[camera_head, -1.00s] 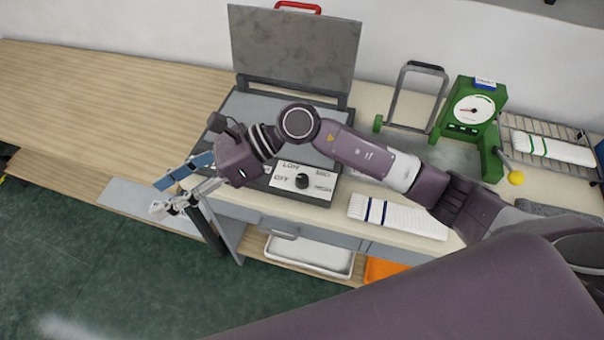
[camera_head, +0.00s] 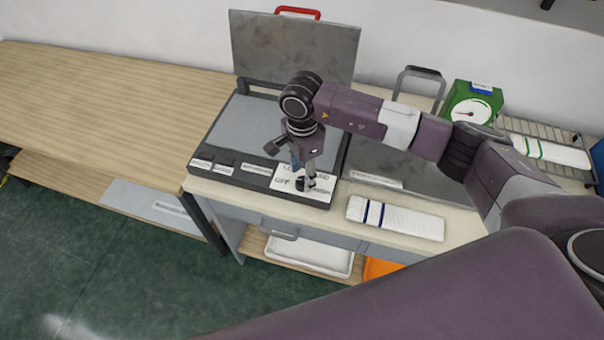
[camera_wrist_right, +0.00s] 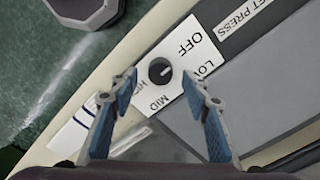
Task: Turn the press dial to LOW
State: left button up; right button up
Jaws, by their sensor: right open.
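The press dial (camera_wrist_right: 160,71) is a round black knob on a white label plate (camera_wrist_right: 185,50) marked OFF, LOW, MID and HIGH. A small light mark shows on the knob, but I cannot tell surely which word it points at. My right gripper (camera_wrist_right: 158,82) is open, its blue-padded fingers pointing down on either side of the dial in the wrist view, not closed on it. In the head view the right gripper (camera_head: 306,181) hangs over the label plate and partly hides the dial and words. The height gap is unclear. My left gripper is not in view.
The press lid (camera_head: 295,47) stands open behind. A white striped knitted piece (camera_head: 395,218) lies right of the plate. A green dial gauge (camera_head: 472,104) and a rack (camera_head: 545,140) stand at the right. The wooden bench (camera_head: 100,90) at the left is clear.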

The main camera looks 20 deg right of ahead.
jog(key=shift+f, duration=1.1)
jog(key=shift+c, duration=0.2)
jog(key=c, duration=1.1)
